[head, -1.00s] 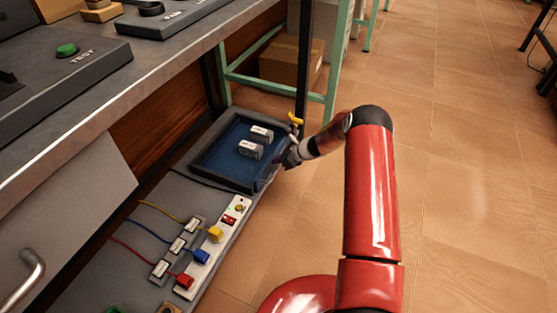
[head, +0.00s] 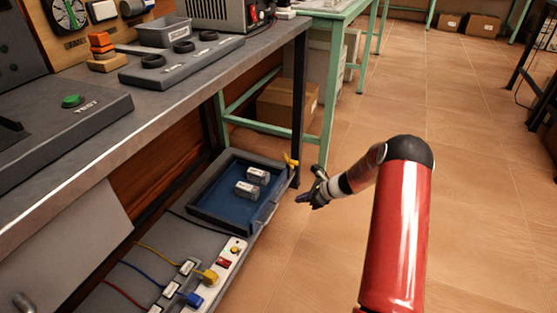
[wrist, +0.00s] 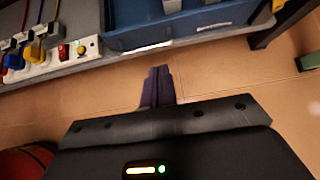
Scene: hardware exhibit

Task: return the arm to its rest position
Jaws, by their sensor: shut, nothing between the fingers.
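My gripper (head: 303,200) is at the end of my red arm, over the floor just right of the low shelf's edge. It also shows in the wrist view (wrist: 158,72), with its two dark fingers side by side, shut and empty. In the wrist view the fingers point toward the shelf edge and are apart from the blue tray (wrist: 185,32).
The blue-lined tray (head: 212,214) on the low shelf holds two small labelled blocks (head: 247,189). A power strip (head: 228,262) with yellow, blue and red plugs lies nearer. A dark table leg (head: 298,110) stands beyond my gripper. The tiled floor (head: 470,200) at right is open.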

